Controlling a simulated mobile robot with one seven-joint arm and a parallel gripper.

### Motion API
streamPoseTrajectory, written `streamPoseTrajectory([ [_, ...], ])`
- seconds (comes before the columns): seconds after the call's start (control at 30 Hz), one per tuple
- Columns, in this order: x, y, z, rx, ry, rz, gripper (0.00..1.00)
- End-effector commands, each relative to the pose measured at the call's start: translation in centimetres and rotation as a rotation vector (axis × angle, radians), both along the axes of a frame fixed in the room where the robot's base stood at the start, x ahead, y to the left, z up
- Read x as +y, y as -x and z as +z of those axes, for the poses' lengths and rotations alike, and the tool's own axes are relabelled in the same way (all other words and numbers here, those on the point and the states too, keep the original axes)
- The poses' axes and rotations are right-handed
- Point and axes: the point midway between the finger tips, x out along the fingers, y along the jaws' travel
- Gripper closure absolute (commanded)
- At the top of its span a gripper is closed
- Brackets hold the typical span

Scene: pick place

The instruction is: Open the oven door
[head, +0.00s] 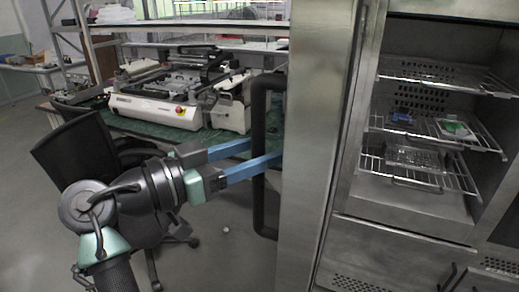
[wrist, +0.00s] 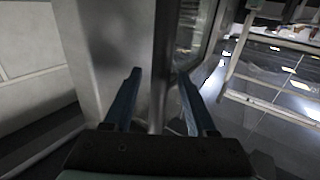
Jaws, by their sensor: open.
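The oven is a tall steel cabinet, and its inside with several wire racks (head: 425,135) is in plain view. Its steel door (head: 312,130) stands open, swung out to the left of the racks. A black vertical handle (head: 258,205) runs along the door's left side. My gripper (head: 266,150) has its two blue fingers apart at the handle. The nearer finger crosses in front of the handle; the farther one's tip is hidden at or behind it. In the wrist view my gripper (wrist: 159,74) is open, with a grey upright edge between the fingers. I cannot tell whether they touch the handle.
A black office chair (head: 75,150) stands beside my arm at the left. Behind is a green-topped bench with a white machine (head: 155,108). Small items (head: 455,130) lie on the oven racks. The floor (head: 235,255) below the handle is mostly clear.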

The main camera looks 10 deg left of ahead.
Motion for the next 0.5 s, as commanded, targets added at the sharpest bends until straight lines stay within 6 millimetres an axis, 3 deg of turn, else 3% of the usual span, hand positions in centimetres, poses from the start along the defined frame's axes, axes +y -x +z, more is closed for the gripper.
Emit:
streamPoseTrajectory([
  [0.5,7.1,7.3,-0.1,-0.004,-0.001,0.004,0.43],
])
